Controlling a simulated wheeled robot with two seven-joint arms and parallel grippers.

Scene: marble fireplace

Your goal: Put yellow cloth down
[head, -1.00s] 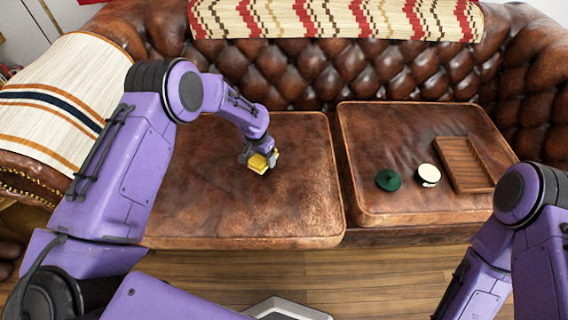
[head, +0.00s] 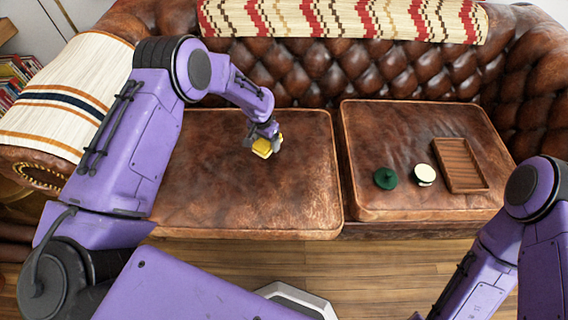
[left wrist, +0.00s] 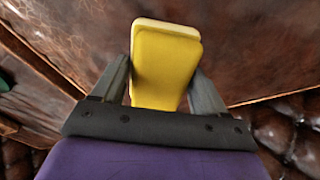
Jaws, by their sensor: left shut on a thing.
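The yellow cloth (head: 263,148) is a small folded block in my left gripper, over the left seat cushion (head: 240,200) of the brown leather sofa. In the left wrist view the yellow cloth (left wrist: 165,65) sits between the two fingers, with a paler layer at its far end. My left gripper (head: 268,140) is shut on it. I cannot tell whether the cloth touches the cushion. My right arm shows at the right edge, but its gripper is out of view.
On the right cushion (head: 400,130) stand a dark green round thing (head: 385,178), a cream-topped round thing (head: 425,174) and a wooden tray (head: 461,165). A striped throw (head: 65,95) covers the left armrest. The left cushion around the cloth is clear.

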